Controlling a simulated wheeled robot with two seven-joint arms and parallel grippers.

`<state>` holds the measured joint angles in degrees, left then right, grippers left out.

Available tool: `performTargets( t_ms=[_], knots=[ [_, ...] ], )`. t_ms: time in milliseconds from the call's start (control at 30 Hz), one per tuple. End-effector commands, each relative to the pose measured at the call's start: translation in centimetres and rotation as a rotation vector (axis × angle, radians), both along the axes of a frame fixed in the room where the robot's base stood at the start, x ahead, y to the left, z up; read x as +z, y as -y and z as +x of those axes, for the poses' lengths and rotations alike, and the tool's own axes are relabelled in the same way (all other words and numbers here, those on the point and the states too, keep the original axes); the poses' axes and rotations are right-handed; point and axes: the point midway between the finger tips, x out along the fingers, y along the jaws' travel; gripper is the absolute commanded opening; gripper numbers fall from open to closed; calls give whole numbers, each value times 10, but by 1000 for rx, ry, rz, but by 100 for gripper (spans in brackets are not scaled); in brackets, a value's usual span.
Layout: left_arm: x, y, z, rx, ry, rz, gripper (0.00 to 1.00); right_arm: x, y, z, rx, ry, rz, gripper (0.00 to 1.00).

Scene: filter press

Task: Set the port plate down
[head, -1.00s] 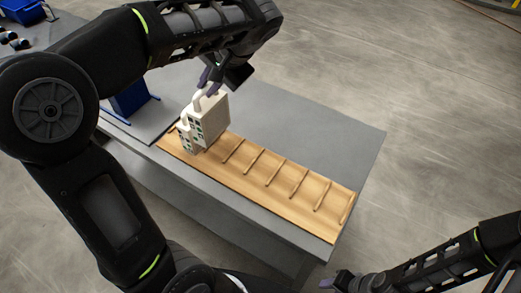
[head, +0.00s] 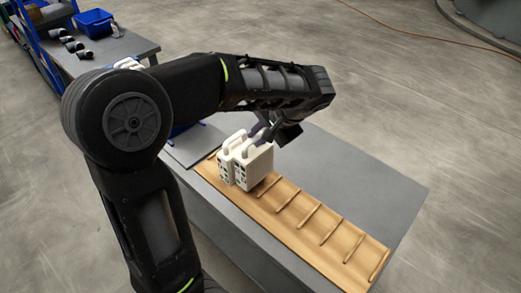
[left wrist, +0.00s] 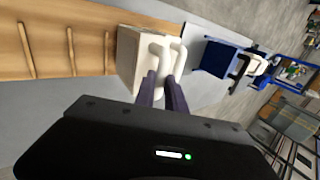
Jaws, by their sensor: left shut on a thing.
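The port plate (head: 257,168) is a thick off-white block with a loop handle on top and dark and green marks on its edge face. My left gripper (head: 260,137) is shut on its handle from above. The plate hangs upright, low over the wooden slotted rack (head: 308,222); I cannot tell whether it touches the rack. A similar white plate (head: 226,166) stands right beside it on the left. In the left wrist view, the gripper's fingers (left wrist: 161,88) reach the handle above the pale block (left wrist: 130,58), and part of the rack (left wrist: 45,45) shows.
The rack lies on a grey table (head: 375,180), and its slots to the right are empty. A blue object (left wrist: 217,58) stands on the table past the plates. Another bench at the back left carries a blue bin (head: 94,22) and black cylinders (head: 72,45).

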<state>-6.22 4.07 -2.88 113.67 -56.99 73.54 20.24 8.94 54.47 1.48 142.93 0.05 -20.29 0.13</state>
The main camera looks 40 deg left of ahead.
Motion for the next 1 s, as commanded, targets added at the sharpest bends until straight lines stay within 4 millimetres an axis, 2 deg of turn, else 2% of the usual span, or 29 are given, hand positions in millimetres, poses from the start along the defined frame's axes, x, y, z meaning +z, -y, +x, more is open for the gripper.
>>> performTargets(
  t_ms=[267,367,600,1000],
  knots=[
    [0,0,0,0,1,1,0,0,0,0,0,0,0,36],
    [-7,0,0,-1,-2,1,0,1,0,0,0,0,-1,36],
    [-36,0,0,-2,-1,1,0,4,0,0,-1,-2,-2,36],
    [-42,0,0,-1,2,0,0,-2,0,0,0,0,-1,36]
  ],
)
